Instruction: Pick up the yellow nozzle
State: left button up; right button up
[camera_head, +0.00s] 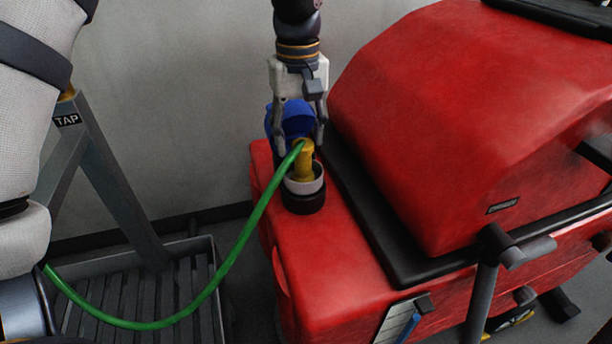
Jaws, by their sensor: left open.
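The yellow nozzle (304,163) stands upright in the round filler opening (303,198) on top of the red scrubber tank. A green hose (226,268) joins it near its top and hangs down to the left. My left gripper (301,145) points down over the nozzle, with one finger on each side of it. The gripper is open; I cannot tell whether either finger touches the nozzle. A blue cap (290,122) stands open behind the nozzle, partly hidden by the gripper. My right gripper is not in view.
The large red scrubber body (450,110) rises close to the right of the opening. A grey stand labelled TAP (115,190) stands at the left over a dark slatted tray (110,295). The hose loops across the tray. A plain grey wall is behind.

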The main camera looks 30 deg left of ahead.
aim_at(302, 156)
pick_arm(q)
jog(key=f, duration=0.5)
jog(key=shift+w+d+f, duration=0.1)
jog(key=shift+w+d, duration=0.1)
grip_shut()
